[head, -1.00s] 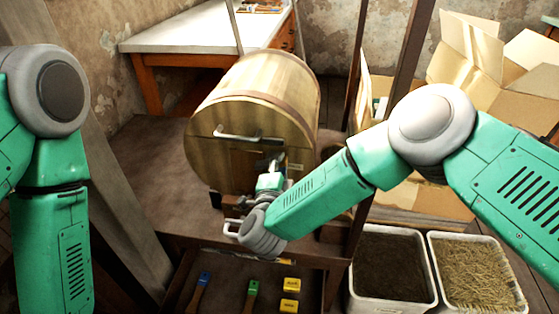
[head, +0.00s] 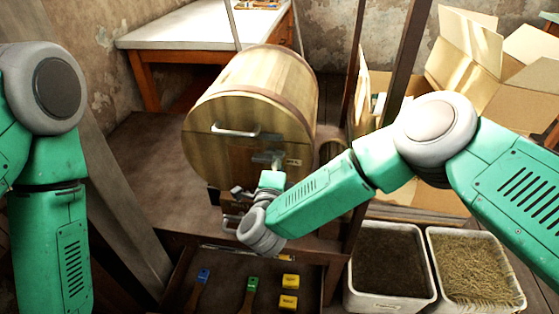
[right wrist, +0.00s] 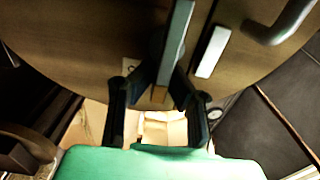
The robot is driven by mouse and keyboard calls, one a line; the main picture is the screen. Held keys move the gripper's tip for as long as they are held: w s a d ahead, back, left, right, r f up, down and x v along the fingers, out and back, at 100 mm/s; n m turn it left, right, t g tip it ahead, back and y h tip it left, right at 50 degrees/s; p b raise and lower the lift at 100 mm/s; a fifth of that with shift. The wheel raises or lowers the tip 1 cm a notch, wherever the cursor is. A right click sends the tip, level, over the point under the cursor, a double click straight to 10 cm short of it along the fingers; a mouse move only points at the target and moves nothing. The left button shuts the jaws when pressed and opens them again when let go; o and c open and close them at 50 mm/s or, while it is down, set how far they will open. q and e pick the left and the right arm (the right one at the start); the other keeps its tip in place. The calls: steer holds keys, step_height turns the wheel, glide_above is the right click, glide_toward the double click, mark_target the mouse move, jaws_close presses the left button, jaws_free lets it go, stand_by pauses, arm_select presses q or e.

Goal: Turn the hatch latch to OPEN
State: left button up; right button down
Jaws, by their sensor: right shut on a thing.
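The wooden barrel (head: 222,160) lies on its side, its round front facing me. A grey latch bar (right wrist: 177,42) stands out against the wood in the right wrist view. My right gripper (right wrist: 165,84) is shut on this bar, with its two dark fingers at the bar's lower end. In the head view my right gripper (head: 268,167) is at the lower right of the barrel front, small and partly hidden by my wrist. A small label plate (head: 294,161) is just right of it. My left arm hangs at the left; its gripper is out of view.
A bar handle (head: 236,131) is on the barrel's upper front. An open drawer (head: 226,288) below holds brushes and yellow blocks. Two bins, one of dark soil (head: 388,262) and one of straw (head: 470,265), stand at lower right. Cardboard boxes (head: 480,70) are behind my right arm.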

steer(key=shift+a, duration=0.1)
steer(key=c, duration=1.8)
jaws_free()
steer(key=shift+o, duration=1)
steer(key=shift+w+a, duration=0.1)
steer(key=shift+s, duration=0.25)
steer(key=s+a, duration=0.2)
steer(key=s, duration=0.9)
steer(key=shift+s+a, duration=0.15)
steer(key=shift+a, duration=0.05)
steer(key=shift+f, duration=0.1)
